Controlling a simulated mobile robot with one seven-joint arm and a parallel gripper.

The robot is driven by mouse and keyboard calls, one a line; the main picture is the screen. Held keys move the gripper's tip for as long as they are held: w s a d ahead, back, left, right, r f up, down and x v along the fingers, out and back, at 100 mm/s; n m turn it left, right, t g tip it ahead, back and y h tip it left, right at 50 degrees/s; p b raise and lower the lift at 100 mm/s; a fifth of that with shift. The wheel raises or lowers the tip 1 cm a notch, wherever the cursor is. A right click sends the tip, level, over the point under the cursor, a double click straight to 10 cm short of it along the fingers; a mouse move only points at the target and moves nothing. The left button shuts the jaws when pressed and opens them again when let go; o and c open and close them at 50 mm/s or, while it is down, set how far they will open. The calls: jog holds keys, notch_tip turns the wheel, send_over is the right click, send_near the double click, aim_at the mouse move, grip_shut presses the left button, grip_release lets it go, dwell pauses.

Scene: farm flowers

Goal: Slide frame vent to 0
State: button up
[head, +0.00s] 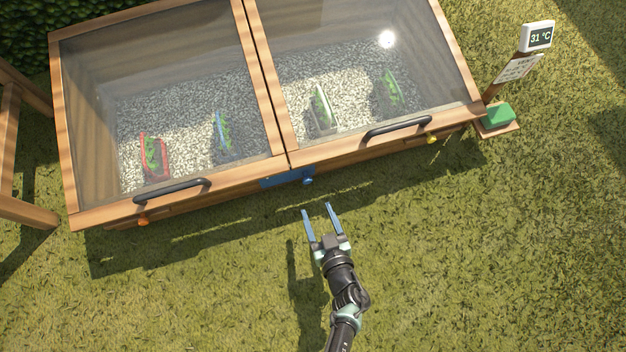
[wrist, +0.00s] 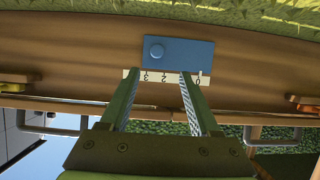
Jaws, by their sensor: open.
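The frame vent is a blue plate (head: 284,179) on the front board of the wooden cold frame, between its two lids. Its round blue knob (head: 308,180) is at the plate's right end. The knob is nearest the 3 and 2 marks. My gripper (head: 317,208) is open and empty, in front of the knob and apart from it; its fingers (wrist: 160,76) straddle the knob's line of sight.
Black lid handles (head: 171,191) and (head: 398,126) flank the vent, with an orange knob (head: 143,221) at left and a yellow knob (head: 432,138) at right. A thermometer (head: 538,37) reads 31 °C. The grass (head: 450,260) in front is clear.

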jog(key=shift+p+v, duration=0.3)
jog(key=shift+v, duration=0.9)
